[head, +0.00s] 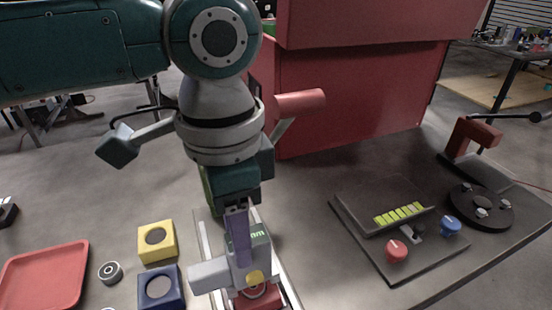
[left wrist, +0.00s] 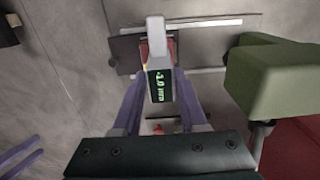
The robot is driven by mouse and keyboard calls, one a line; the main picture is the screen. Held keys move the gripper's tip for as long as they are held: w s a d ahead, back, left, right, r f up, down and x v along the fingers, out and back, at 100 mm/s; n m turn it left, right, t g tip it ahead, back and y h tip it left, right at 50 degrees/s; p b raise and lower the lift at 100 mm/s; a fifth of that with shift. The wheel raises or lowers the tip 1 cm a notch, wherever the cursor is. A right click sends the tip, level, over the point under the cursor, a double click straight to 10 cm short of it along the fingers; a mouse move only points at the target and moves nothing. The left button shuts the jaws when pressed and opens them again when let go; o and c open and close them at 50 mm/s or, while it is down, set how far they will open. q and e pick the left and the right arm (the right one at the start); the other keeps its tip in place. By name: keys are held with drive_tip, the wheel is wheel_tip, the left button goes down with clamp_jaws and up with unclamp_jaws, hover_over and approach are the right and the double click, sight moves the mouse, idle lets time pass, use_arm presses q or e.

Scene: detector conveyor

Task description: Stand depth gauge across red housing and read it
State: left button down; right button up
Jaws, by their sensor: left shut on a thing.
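My left gripper (head: 240,245), with purple fingers, points down in the head view and is shut on the grey depth gauge (head: 240,272). The gauge is upright over the red housing (head: 257,297); whether its foot touches the rim is hidden. In the left wrist view the gauge (left wrist: 155,35) stands between the fingers of the left gripper (left wrist: 160,80). Its dark display (left wrist: 160,86) shows green characters, too small to read surely. A bit of the red housing (left wrist: 144,52) shows beside it. Purple fingers of what seems my right gripper (left wrist: 38,146) show apart and empty at lower left.
Pale rails (head: 283,275) flank the red housing. A yellow housing (head: 145,256), a blue housing (head: 147,301), a ring (head: 110,272) and a red tray (head: 45,275) lie left. A dark console (head: 350,205) with red and blue knobs stands right. A red machine (head: 350,100) blocks the back.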

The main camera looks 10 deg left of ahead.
use_arm(q)
drive_tip(key=shift+c, duration=2.2)
unclamp_jaws()
drive_tip(key=shift+r, duration=0.45)
wheel_tip(320, 180, up, 12)
drive_tip(key=s+d+f+n+t+h, duration=0.2)
drive_tip(key=s+d+f+n+h, duration=0.15)
drive_tip(key=s+d+f, duration=0.45)
drive_tip(key=s+a+f+n+y, duration=0.1)
drive_tip(key=s+a, duration=0.3)
drive_tip(key=a, duration=0.4)
drive_tip(key=s+a+f+n+t+y, duration=0.1)
drive_tip(key=s+a+f+n, duration=0.3)
drive_tip(key=a, duration=0.4)
drive_tip(key=shift+s+f+n+t+y, duration=0.2)
drive_tip(key=shift+f+n+t+y, duration=0.15)
drive_tip(key=shift+y, duration=0.3)
